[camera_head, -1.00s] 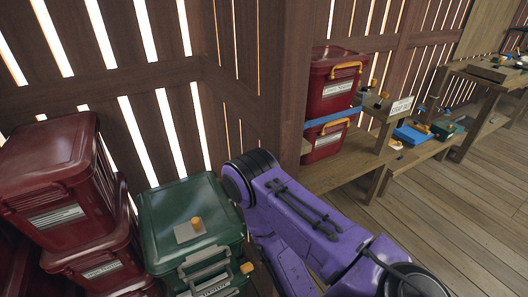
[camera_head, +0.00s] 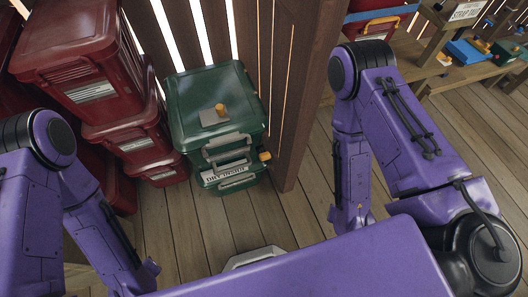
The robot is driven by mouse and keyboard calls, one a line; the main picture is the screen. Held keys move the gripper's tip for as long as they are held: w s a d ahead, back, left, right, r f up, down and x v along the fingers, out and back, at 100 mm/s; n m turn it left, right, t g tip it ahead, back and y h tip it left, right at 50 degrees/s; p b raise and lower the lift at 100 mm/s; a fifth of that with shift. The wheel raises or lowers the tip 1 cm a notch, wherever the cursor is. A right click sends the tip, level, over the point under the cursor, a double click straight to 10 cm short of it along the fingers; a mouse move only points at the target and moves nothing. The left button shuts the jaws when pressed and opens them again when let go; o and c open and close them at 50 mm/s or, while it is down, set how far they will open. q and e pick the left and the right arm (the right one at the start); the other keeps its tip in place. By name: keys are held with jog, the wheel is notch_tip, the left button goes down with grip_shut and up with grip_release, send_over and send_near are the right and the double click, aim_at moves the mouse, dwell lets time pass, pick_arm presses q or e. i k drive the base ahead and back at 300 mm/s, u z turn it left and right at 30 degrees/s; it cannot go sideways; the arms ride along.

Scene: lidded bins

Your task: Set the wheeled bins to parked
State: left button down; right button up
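A green lidded bin (camera_head: 214,125) stands on the plank floor against the slatted wall, slightly left of centre. Its lid is shut and carries a grey plate with an orange knob (camera_head: 220,109). Grey handles and a label (camera_head: 226,178) are on its front, and a second orange knob (camera_head: 265,156) sticks out low on its right side. No wheels can be made out on it. My two purple arms hang down at the left and the right, apart from the bin. Neither gripper shows; my own body hides the lower ends of the arms.
Dark red lidded bins (camera_head: 85,70) are stacked left of the green bin. A wooden post (camera_head: 305,100) stands just right of it. A low shelf at the upper right holds a red bin (camera_head: 370,28) and a blue item (camera_head: 466,52). The floor (camera_head: 285,215) before the green bin is clear.

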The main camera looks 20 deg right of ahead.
aim_at(226, 160)
jog(key=u, duration=2.8)
jog(key=i, duration=0.4)
jog(key=z, duration=2.75)
